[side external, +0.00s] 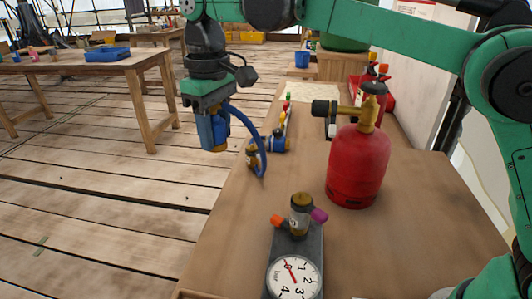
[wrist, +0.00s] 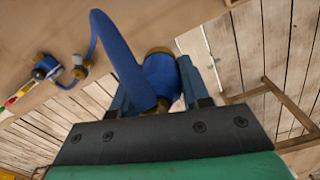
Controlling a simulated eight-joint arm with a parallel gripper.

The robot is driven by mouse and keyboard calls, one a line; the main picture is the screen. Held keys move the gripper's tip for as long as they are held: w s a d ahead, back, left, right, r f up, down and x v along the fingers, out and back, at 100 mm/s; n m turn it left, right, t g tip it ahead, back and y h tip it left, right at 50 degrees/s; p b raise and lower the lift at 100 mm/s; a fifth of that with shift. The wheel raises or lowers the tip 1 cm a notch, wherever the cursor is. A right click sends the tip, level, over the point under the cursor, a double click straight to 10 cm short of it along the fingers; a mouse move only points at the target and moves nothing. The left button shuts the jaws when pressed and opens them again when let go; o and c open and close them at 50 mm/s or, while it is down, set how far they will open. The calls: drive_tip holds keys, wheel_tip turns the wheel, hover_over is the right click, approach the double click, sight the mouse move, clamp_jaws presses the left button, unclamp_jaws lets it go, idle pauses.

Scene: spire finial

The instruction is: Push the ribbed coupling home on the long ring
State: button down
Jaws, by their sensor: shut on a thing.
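My gripper (side external: 213,135) is at the upper left in the side view, beside the bench's left edge and above floor level. It is shut on a blue coupling with a brass end (wrist: 162,72). A grey gauge block (side external: 284,243) stands at the front, with brass, orange and purple fittings on top. I cannot tell which part is the long ring.
A red gas bottle (side external: 358,165) with a brass valve and black-ended side arm stands right of centre on the bench (side external: 215,270). A thin coloured strip (side external: 285,115) lies behind the blue fitting. Bare bench lies between the fitting and the gauge block.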

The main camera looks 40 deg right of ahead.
drive_tip(key=shift+s+d+r, duration=0.15)
drive_tip(key=shift+s+d, duration=0.1)
drive_tip(key=shift+d, duration=0.1)
drive_tip(key=n, duration=0.1)
approach(303, 193)
drive_tip(key=shift+s+f, duration=0.1)
drive_tip(key=shift+f, duration=0.3)
drive_tip(key=shift+f, duration=2.9)
drive_tip(key=shift+f, duration=0.6)
drive_tip(key=shift+c, duration=1.7)
unclamp_jaws()
drive_tip(key=shift+r, duration=0.1)
